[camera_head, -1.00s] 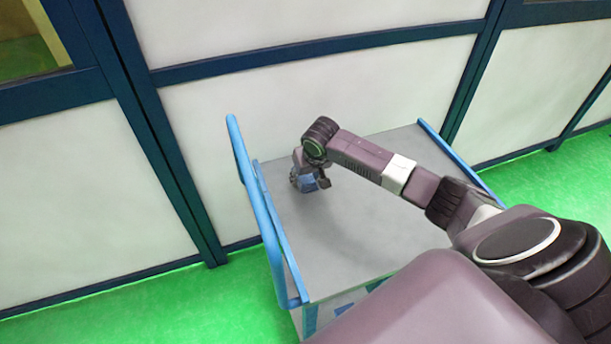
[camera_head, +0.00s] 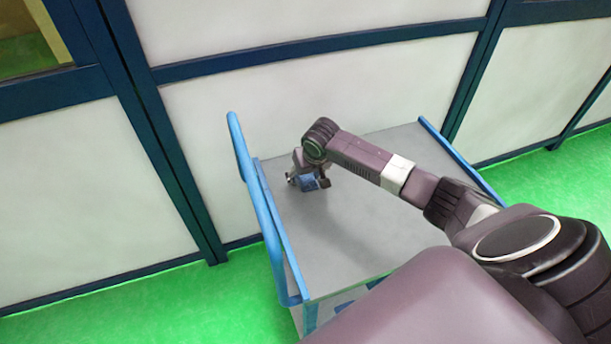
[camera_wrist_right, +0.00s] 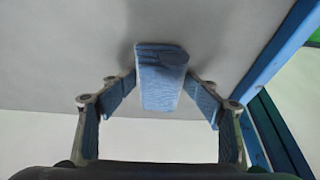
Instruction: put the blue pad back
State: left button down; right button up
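The blue pad (camera_wrist_right: 160,80) is a small blue block in the middle of the right wrist view, over the grey top of the cart. In the head view it shows small (camera_head: 309,182) near the cart's left side. My right gripper (camera_wrist_right: 162,78) has its fingers spread, one on each side of the pad, with the fingertips very near its sides. In the head view the right gripper (camera_head: 308,182) hangs low over the cart top. I cannot tell whether the pad touches the surface. My left gripper is not in view.
The cart (camera_head: 370,215) has a grey top, blue side rails and a blue handle (camera_head: 258,210) on the left, close to the pad. A white panelled wall (camera_head: 340,95) with dark blue frames stands behind. The rest of the cart top looks bare.

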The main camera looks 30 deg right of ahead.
jog(key=shift+s+f, duration=0.1)
jog(key=shift+s, duration=0.15)
jog(key=shift+r, duration=0.35)
jog(key=b+v, duration=0.1)
jog(key=v, duration=1.1)
jog(key=shift+w+r, duration=0.2)
jog(key=shift+f, duration=0.1)
